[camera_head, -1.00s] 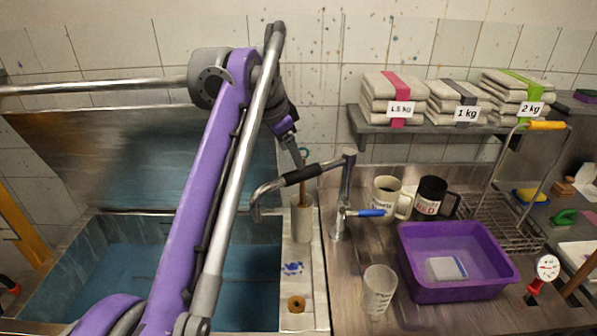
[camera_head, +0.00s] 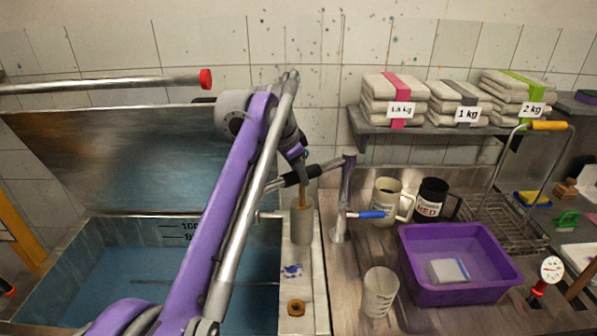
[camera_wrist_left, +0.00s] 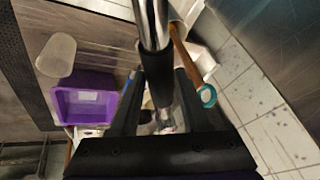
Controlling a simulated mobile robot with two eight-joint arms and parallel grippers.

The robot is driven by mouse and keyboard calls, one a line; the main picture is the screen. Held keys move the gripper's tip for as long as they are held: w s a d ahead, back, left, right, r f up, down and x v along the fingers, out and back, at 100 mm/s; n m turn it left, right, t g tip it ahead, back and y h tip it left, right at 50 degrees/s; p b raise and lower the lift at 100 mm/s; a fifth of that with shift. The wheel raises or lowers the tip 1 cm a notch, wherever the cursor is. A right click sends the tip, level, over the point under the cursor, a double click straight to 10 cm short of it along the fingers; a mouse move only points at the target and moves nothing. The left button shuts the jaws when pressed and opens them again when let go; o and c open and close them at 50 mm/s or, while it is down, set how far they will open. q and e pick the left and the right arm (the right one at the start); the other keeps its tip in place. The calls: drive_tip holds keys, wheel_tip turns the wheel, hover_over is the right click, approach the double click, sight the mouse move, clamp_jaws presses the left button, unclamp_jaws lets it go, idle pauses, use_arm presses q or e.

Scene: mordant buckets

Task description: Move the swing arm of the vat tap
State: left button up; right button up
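The vat tap (camera_head: 344,205) stands on the counter right of the vat. Its chrome swing arm reaches left from the post top and carries a black sleeve (camera_head: 300,176). The spout end is mostly hidden behind my arm. A blue-handled lever (camera_head: 371,214) sticks out right from the post. My left gripper (camera_head: 302,165) is at the sleeve; in the left wrist view its fingers (camera_wrist_left: 160,95) flank the black sleeve (camera_wrist_left: 156,88) closely on both sides. Whether they press on it I cannot tell. My right gripper is not in view.
The blue vat (camera_head: 110,270) is at left. A grey holder (camera_head: 301,222) with a wooden stick stands under the sleeve. A clear beaker (camera_head: 380,292), purple tub (camera_head: 455,290), cream mug (camera_head: 388,205) and black mug (camera_head: 432,200) stand right of the tap.

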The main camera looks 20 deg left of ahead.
use_arm(q)
clamp_jaws()
idle(1.1)
